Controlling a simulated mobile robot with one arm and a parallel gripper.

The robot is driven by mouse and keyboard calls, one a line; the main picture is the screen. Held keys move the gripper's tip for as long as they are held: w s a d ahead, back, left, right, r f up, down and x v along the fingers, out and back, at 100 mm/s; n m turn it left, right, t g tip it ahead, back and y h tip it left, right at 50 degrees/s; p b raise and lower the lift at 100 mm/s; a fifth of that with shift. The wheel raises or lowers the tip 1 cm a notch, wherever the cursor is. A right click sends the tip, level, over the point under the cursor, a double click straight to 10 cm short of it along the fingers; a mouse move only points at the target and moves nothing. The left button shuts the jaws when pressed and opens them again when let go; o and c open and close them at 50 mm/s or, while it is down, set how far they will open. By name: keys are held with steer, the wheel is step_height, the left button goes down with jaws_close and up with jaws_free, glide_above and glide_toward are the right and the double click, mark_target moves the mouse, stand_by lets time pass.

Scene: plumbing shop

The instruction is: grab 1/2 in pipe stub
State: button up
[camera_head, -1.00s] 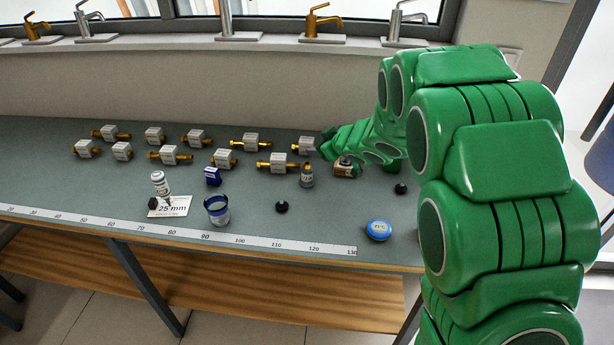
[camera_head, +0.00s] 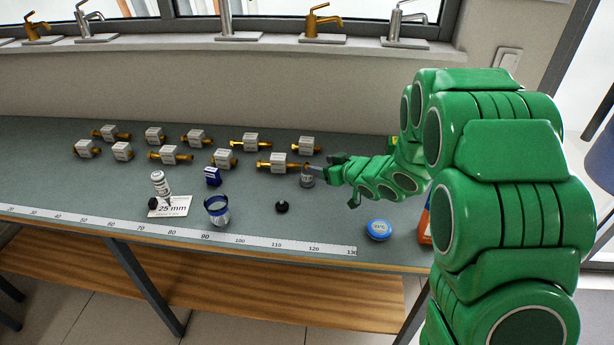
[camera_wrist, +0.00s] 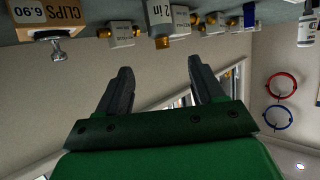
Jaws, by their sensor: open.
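The pipe stub (camera_head: 307,181) stands upright on the bench, a small grey cylinder with a brass-coloured top. In the wrist view, which is upside down, a grey cylinder with a label reading "2 in" (camera_wrist: 158,14) hangs at the top edge, its label partly cut off; it appears to be the stub. My gripper (camera_head: 324,171) is just right of the stub in the head view; contact cannot be told there. In the wrist view my gripper (camera_wrist: 163,77) has its fingers spread, with nothing between them and the stub beyond their tips.
Several labelled boxes with brass fittings (camera_head: 278,160) stand close behind and left of the stub. In front are a black knob (camera_head: 282,207), a clear blue-rimmed cup (camera_head: 217,211) and a blue round tin (camera_head: 379,229). A CLIPS box (camera_wrist: 45,22) shows in the wrist view.

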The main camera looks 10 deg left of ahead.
step_height(320, 180, down, 2)
steer(key=shift+f, duration=0.25)
steer(key=shift+x, duration=1.4)
steer(key=shift+s+a+x, duration=0.1)
steer(key=shift+a+x, duration=0.05)
steer(key=shift+x, duration=0.8)
steer(key=shift+s+a+x, duration=0.1)
steer(key=shift+s+x, duration=0.05)
steer(key=shift+x, duration=0.8)
steer(key=shift+w+a+f, duration=0.2)
steer(key=shift+w+a, duration=0.2)
steer(key=shift+a, duration=0.05)
steer(key=shift+c, duration=0.3)
jaws_close()
